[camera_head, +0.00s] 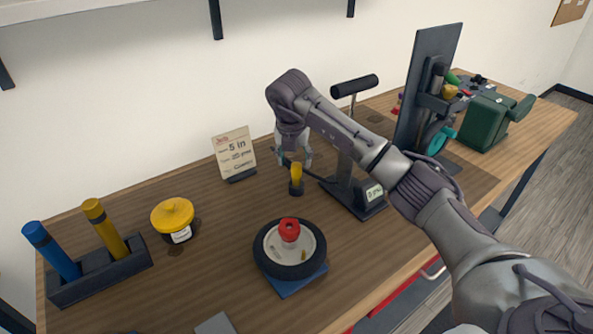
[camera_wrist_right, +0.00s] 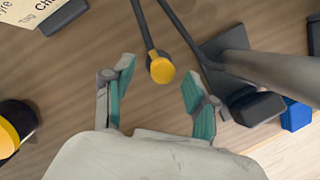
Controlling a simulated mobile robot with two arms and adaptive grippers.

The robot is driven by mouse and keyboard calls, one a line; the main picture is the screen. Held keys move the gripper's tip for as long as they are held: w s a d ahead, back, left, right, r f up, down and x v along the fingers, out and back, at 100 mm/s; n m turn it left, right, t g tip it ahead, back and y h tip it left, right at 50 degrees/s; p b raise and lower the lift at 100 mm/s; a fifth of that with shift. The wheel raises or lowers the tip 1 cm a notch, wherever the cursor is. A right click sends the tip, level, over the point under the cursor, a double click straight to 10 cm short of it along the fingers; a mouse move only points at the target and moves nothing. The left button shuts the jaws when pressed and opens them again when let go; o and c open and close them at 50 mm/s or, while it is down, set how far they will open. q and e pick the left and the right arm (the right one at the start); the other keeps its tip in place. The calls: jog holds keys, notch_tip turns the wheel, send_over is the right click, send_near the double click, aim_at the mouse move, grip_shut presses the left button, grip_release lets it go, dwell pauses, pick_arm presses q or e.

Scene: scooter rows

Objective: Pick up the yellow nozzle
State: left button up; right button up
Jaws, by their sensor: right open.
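The yellow nozzle (camera_head: 296,172) stands upright on a dark base on the wooden bench in the head view. In the right wrist view its round yellow top (camera_wrist_right: 161,70) shows between and slightly beyond my fingertips, with dark hose-like lines running up from it. My right gripper (camera_head: 293,158) is right at the nozzle's top, coming down from above. Its teal-padded fingers are open in the right wrist view (camera_wrist_right: 158,78), apart on either side, with nothing held. I cannot tell how far the tips reach down beside the nozzle. My left gripper does not show.
A dark stand with a T-handle (camera_head: 355,88) is close on the right. A sign card (camera_head: 233,152) stands behind to the left. A wheel (camera_head: 290,267) with a red hub is in front. A yellow-lidded jar (camera_head: 173,214) and a bottle rack (camera_head: 132,262) are left.

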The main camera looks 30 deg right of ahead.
aim_at(297, 171)
jog(key=p+x, duration=0.1)
jog(key=x, duration=0.3)
jog(key=shift+s+d+f+p, duration=0.1)
jog(key=shift+d+f+p, duration=0.05)
jog(key=shift+f+p, duration=0.2)
jog(key=shift+d+f, duration=0.1)
jog(key=shift+f, duration=0.4)
grip_shut()
